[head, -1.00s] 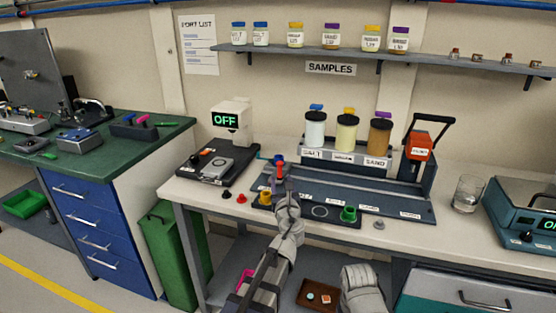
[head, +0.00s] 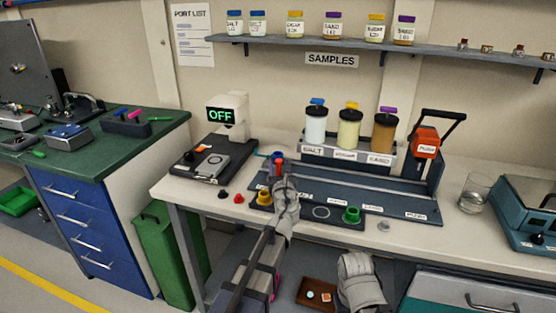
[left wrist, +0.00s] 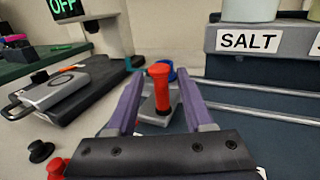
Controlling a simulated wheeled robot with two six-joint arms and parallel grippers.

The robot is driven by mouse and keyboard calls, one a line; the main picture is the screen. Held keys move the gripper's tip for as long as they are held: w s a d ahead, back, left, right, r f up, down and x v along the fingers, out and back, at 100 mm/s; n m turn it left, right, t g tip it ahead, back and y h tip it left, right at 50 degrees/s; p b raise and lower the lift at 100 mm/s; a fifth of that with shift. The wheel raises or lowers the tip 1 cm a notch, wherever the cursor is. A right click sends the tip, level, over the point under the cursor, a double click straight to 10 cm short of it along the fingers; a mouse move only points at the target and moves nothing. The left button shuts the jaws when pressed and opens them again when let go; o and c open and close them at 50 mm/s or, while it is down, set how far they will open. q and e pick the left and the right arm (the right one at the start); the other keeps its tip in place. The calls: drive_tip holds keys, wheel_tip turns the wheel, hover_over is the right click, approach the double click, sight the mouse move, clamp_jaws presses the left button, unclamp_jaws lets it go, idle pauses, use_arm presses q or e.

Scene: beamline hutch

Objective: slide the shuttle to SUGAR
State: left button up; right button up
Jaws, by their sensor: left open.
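The shuttle is a small grey block with an upright red handle (left wrist: 161,90), at the left end of twin metal rails. The handle also shows in the head view (head: 278,167). My left gripper (left wrist: 160,98) is open, its purple fingers on either side of the handle; I cannot tell whether they touch it. It also shows in the head view (head: 281,179). The rails run right along a dark bed (head: 325,190), below the salt hopper (head: 316,125), the pale-yellow middle hopper (head: 348,130) and the sand hopper (head: 384,133). The middle label is hard to read.
An orange-headed lever press (head: 426,143) stands at the bed's right end. A scale reading OFF (head: 222,115) is at the left. Yellow (head: 264,197) and green (head: 351,214) knobs sit on the front strip. A glass beaker (head: 474,192) stands farther right.

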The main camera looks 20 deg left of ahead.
use_arm(q)
drive_tip(key=x, duration=0.4)
drive_tip(key=shift+w+a, duration=0.1)
drive_tip(key=shift+w, duration=0.3)
clamp_jaws()
idle(1.0)
